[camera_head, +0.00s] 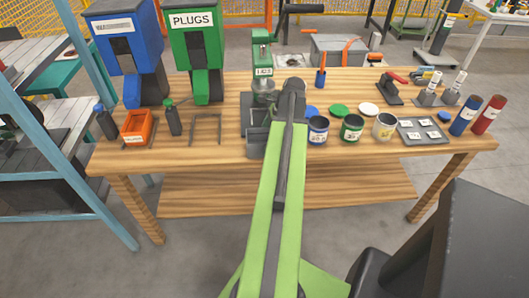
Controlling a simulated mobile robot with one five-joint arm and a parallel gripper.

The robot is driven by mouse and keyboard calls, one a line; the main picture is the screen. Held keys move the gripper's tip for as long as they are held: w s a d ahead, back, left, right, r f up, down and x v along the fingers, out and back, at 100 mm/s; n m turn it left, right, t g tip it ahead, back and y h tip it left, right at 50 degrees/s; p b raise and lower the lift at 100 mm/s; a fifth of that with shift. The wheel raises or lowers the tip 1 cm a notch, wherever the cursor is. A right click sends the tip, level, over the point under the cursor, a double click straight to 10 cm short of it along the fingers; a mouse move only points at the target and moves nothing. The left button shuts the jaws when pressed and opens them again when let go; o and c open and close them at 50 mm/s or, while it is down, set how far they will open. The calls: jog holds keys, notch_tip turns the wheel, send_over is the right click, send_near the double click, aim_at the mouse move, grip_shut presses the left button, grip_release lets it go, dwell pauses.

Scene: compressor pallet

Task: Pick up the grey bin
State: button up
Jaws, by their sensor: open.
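A grey box-like container (338,50), which may be the grey bin, shows at the back of the wooden table, with orange-handled items at its right side. I cannot tell whether it rests on this table or behind it. My green arm reaches up from the bottom of the view over the table's front edge.
An orange bin (138,127) and dark bottles stand at the left, before blue (127,45) and green (198,50) dispensers. A wire frame (205,130) is left of my gripper. Open cans (318,130), a grey labelled tray (419,131) and cylinders (489,115) stand at right.

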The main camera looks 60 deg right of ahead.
jog(key=shift+r, duration=0.15)
jog(key=c, duration=1.3)
jog(key=s+r+p, duration=0.5)
jog(key=s, duration=0.1)
jog(key=s+r+p, duration=0.5)
jog(key=r+p, duration=0.1)
jog(key=shift+s+d, duration=0.2)
jog(key=shift+s, duration=0.2)
